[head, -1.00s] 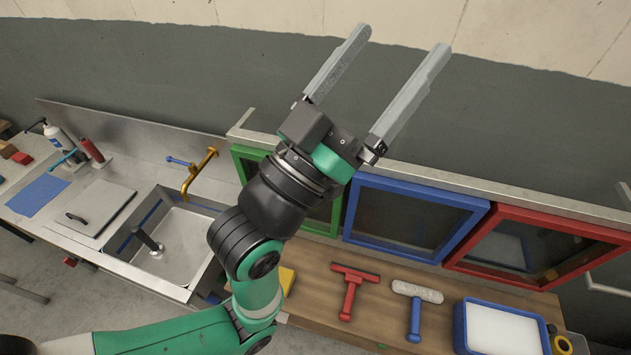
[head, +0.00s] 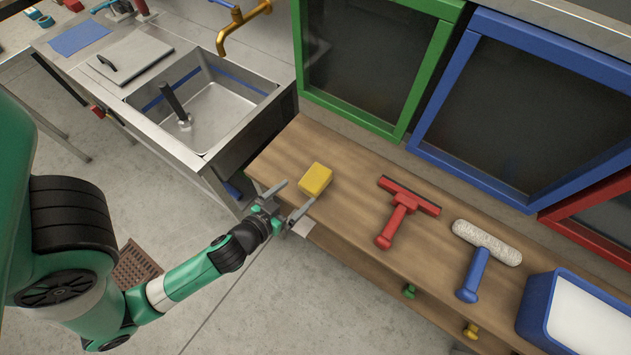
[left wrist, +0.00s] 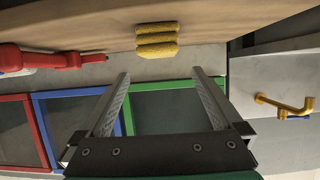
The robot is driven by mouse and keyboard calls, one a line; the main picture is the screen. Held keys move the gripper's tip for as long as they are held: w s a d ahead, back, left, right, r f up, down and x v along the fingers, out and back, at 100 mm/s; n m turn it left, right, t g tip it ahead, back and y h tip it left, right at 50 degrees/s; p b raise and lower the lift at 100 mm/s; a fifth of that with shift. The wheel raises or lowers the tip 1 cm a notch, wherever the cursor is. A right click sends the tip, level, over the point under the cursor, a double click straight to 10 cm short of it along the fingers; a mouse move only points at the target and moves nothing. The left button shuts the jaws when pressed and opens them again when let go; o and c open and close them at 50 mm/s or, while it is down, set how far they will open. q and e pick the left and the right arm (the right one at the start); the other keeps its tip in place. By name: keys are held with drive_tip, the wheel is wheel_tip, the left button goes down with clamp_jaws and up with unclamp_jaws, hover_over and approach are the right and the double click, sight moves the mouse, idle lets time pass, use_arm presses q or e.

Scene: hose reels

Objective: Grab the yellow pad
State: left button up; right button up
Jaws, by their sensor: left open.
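The yellow pad (head: 315,179) lies on the wooden counter (head: 345,215), near its left end. My left gripper (head: 299,192) is open and empty at the counter's front edge, its two fingers pointing toward the pad. The fingertips look close to the pad's near side but not around it. In the left wrist view the yellow pad (left wrist: 157,40) shows as several stacked bands, ahead of and roughly centred between the open fingers (left wrist: 160,73), with a gap between. My right gripper is not in view.
A red squeegee (head: 400,210), a white roller with blue handle (head: 485,250) and a blue tray (head: 535,300) are to the right on the counter. Green (head: 430,80) and blue (head: 455,155) framed cabinets stand behind. A sink (head: 220,105) is at left.

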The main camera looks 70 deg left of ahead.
sight(312, 182)
use_arm(q)
drive_tip(key=x, duration=0.5)
drive_tip(key=shift+w+a, duration=0.1)
drive_tip(key=shift+w+a+f, duration=0.15)
drive_tip(key=shift+w+f, duration=0.1)
drive_tip(key=shift+f, duration=0.1)
drive_tip(key=b+x, duration=0.1)
drive_tip(key=x, duration=0.3)
drive_tip(key=shift+w+f, duration=0.1)
drive_tip(key=shift+f, duration=0.1)
drive_tip(key=c, duration=1.2)
